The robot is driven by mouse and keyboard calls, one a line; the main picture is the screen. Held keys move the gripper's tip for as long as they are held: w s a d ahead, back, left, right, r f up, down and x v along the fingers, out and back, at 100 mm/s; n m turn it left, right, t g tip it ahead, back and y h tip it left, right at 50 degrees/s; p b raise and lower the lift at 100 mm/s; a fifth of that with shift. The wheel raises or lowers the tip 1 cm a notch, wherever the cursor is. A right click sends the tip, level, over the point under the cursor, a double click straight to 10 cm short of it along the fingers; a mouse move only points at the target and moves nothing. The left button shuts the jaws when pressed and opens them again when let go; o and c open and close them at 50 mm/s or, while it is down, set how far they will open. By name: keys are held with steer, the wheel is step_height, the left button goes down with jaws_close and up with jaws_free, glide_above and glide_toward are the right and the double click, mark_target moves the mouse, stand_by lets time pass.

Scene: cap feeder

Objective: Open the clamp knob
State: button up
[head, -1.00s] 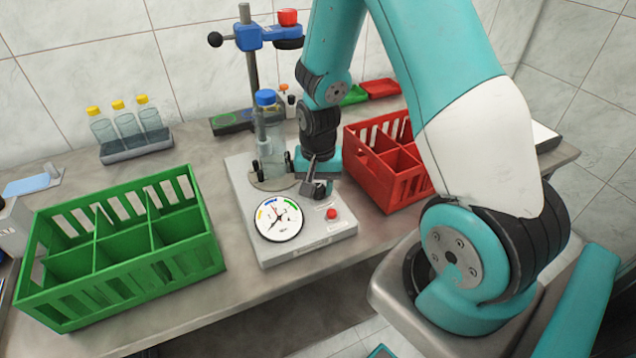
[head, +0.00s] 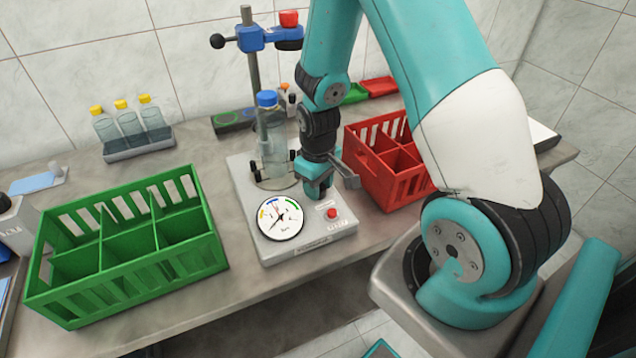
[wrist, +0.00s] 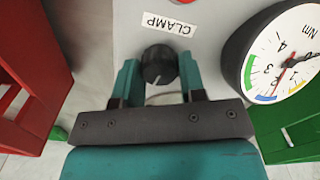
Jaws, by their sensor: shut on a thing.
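The clamp knob (wrist: 158,65) is a round black knob with a pale pointer line, below the "CLAMP" label (wrist: 167,23) in the wrist view. My gripper (wrist: 159,72) has its two teal fingers on either side of the knob and is shut on it. In the head view my gripper (head: 317,190) points down at the front right of the grey base plate (head: 308,243), and hides the knob. A clear bottle with a blue cap (head: 267,98) stands upright in the holder at the back of this base. The dial gauge (head: 281,218) is left of my gripper.
A red crate (head: 410,186) stands close on the right, a green crate (head: 130,275) on the left. A stand with a blue clamp head (head: 255,38) rises behind the bottle.

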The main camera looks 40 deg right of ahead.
steer(key=shift+n, duration=1)
steer(key=o, duration=0.9)
step_height(320, 180, up, 18)
steer(key=shift+f+p, duration=0.25)
steer(key=shift+p, duration=0.05)
